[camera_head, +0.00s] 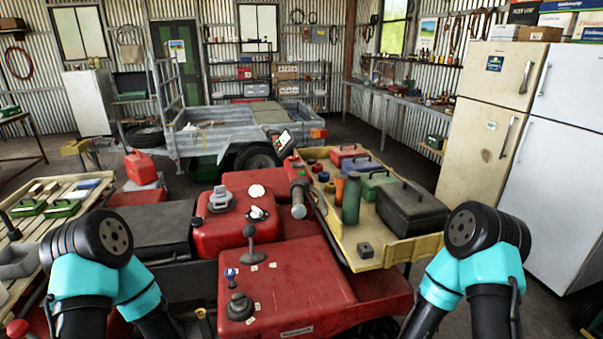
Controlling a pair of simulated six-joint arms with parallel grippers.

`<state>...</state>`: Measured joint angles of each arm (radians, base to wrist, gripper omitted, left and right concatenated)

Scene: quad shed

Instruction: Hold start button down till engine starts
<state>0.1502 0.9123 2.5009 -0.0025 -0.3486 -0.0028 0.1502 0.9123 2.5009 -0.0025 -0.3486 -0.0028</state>
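The red quad (285,285) fills the lower middle of the head view. Its front panel carries a black-knobbed lever (250,240), a small blue knob (231,275) and a round black knob (240,305). A grey cap (220,198) and two white-topped fittings, one a white knob (257,190), sit on the red body behind. A handlebar grip (299,205) points toward me, with small red parts (295,168) near its far end. I cannot tell which part is the start button. My two arms show at the lower left and lower right; neither gripper is visible.
A yellow tray (345,235) with a green bottle (351,198) and a dark toolbox (410,208) stands right of the handlebar. A slatted rack with green boxes (62,208) lies left. A trailer (205,138) stands behind, and fridges (490,150) stand right.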

